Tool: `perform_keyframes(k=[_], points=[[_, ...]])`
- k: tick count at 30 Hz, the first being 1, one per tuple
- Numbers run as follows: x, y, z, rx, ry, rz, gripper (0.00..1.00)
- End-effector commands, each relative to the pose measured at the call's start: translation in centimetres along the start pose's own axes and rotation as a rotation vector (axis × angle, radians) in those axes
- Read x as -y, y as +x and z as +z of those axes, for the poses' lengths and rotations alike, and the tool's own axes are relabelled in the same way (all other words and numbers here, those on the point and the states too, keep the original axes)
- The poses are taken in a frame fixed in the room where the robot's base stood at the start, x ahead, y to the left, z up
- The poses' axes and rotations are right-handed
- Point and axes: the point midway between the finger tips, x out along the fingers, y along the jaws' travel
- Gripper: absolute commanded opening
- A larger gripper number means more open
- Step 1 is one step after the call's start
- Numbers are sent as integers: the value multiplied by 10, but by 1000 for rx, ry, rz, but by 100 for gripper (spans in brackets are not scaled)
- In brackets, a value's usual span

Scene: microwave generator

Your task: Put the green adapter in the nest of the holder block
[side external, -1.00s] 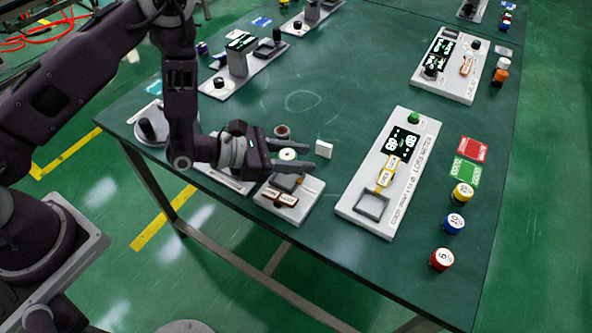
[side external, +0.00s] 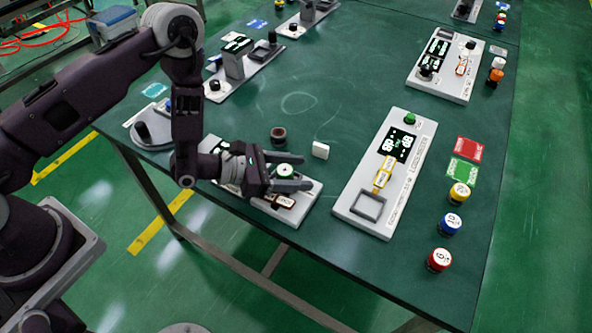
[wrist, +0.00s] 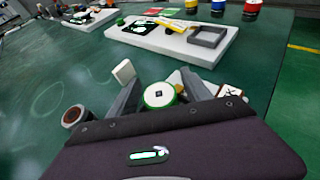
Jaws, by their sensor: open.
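The green adapter (side external: 284,170), a short white cylinder with a green rim, is between the two fingers of my gripper (side external: 287,172). In the wrist view the adapter (wrist: 160,95) has a dark square at its centre, and my gripper (wrist: 161,92) is open around it with narrow gaps. A white block with a dark label, which looks like the holder block (side external: 299,215), lies under and in front of the fingers. The gripper hides much of it, including any nest. I cannot tell whether the adapter touches or sits in the block.
A loss meter panel (side external: 350,208) with a grey square frame is to the right. Coloured cylinders line the right table edge. The table's middle is clear.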

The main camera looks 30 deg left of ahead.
Motion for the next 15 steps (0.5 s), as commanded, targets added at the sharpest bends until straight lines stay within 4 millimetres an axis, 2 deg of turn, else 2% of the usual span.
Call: perform_keyframes(k=[4, 11, 15], points=[[0, -8, 3, -1, -1, 0, 57], [0, -54, 2, -4, -3, 1, 57], [-2, -68, 2, -3, -7, 5, 57]])
